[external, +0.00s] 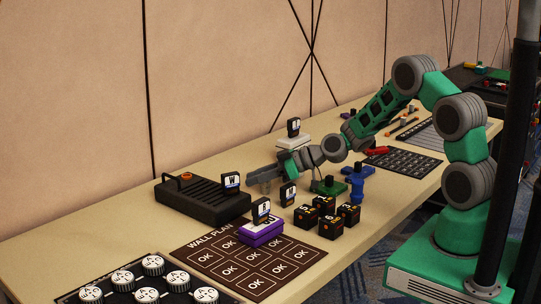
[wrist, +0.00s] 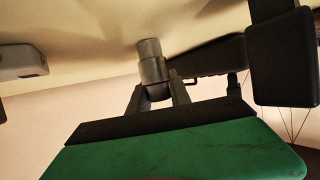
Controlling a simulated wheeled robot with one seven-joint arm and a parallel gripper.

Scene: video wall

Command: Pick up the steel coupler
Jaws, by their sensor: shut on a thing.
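The steel coupler (wrist: 151,62) is a short grey stepped cylinder in the wrist view. My gripper (wrist: 156,93) is shut on the rounded end of it, with a grey finger on either side. In the external view my gripper (external: 263,178) is low over the middle of the table, just right of the black ribbed case. The coupler is too small and too merged with the grey fingers to make out clearly there. From these frames I cannot tell whether it touches the table.
The black ribbed case (external: 203,200) is close on the left. Small black-and-white tagged blocks (external: 288,194), a purple box (external: 261,232), numbered black cubes (external: 328,222), a green piece (external: 327,187) and a blue piece (external: 357,181) stand nearby. A white box (external: 294,142) is behind.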

